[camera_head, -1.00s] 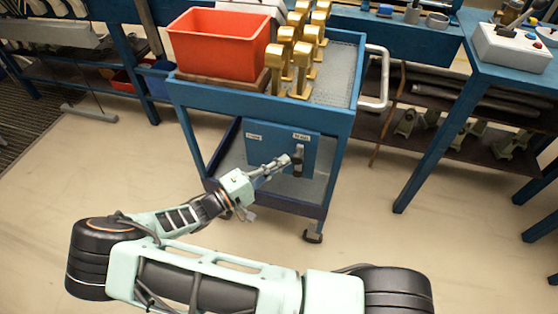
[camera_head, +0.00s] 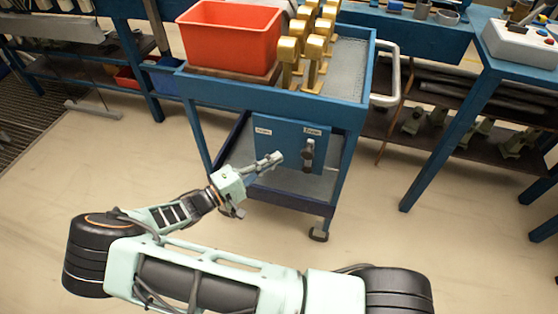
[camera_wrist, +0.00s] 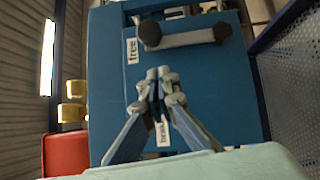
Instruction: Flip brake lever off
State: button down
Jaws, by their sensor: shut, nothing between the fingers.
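The brake lever (camera_head: 308,154) is a dark handle on the blue panel (camera_head: 285,140) at the front of the cart. It sits below the right-hand label. In the wrist view the lever (camera_wrist: 188,38) lies across the top, its black knob end beside the label "free" (camera_wrist: 132,51). A second label, which seems to read "brake" (camera_wrist: 163,133), is partly hidden behind my fingers. My gripper (camera_head: 277,158) is shut and empty, left of the lever and apart from it. In the wrist view my gripper's (camera_wrist: 158,74) fingertips meet in front of the panel, below the lever.
The blue cart (camera_head: 357,110) carries a red bin (camera_head: 230,40) and several brass-coloured pieces (camera_head: 314,60) on top. A white handle (camera_head: 391,85) sticks out at its right. A blue workbench (camera_head: 450,130) stands to the right. The floor in front of the cart is clear.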

jog(key=v, duration=0.8)
jog(key=shift+s+a, duration=0.2)
jog(key=shift+s, duration=0.1)
